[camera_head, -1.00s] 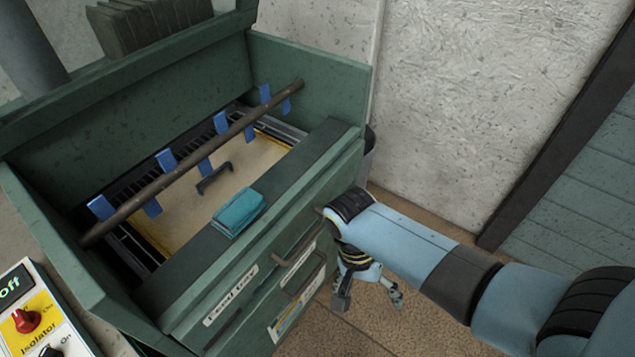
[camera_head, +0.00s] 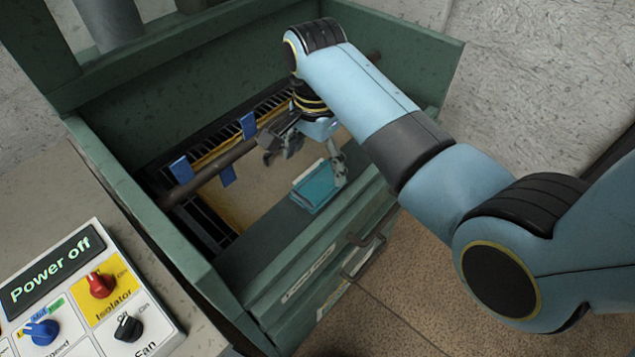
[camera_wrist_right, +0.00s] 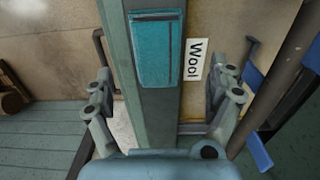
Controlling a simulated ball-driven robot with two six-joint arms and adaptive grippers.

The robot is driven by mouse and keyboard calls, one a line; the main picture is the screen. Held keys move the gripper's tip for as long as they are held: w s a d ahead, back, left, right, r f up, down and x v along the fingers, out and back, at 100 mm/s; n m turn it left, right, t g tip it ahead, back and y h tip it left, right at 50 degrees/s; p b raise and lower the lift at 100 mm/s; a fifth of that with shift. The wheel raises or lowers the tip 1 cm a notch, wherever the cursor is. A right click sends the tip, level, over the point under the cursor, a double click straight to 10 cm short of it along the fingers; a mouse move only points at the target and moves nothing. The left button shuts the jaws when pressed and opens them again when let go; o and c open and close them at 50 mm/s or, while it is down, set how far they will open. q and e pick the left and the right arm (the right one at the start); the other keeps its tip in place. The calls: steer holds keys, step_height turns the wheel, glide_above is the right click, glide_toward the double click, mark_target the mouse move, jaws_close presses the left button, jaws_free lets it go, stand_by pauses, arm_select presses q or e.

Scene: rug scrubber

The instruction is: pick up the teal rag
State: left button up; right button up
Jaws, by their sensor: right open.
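The teal rag (camera_head: 318,187) lies folded on the front ledge of the green machine. In the right wrist view the rag (camera_wrist_right: 158,50) lies flat on the ledge, ahead of the fingertips and between their lines. My right gripper (camera_head: 308,160) is open and empty, above and just behind the rag in the head view. In the right wrist view its two fingers (camera_wrist_right: 163,88) stand wide apart on either side of the ledge, and I see no contact with the rag. My left gripper is not in view.
A brown bar (camera_head: 213,172) with blue flaps crosses the machine's tray. A label reading "Wool" (camera_wrist_right: 194,60) sits beside the rag. Drawer handles (camera_head: 362,256) stick out at the front. A control panel (camera_head: 82,298) stands at lower left.

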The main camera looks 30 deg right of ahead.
mark_target(319, 181)
steer(key=f, duration=0.5)
steer(key=shift+s+d+f, duration=0.1)
steer(key=shift+d+f, duration=0.15)
steer(key=shift+d, duration=0.05)
steer(key=c, duration=1.3)
steer(key=shift+o, duration=0.2)
steer(key=shift+r, duration=0.1)
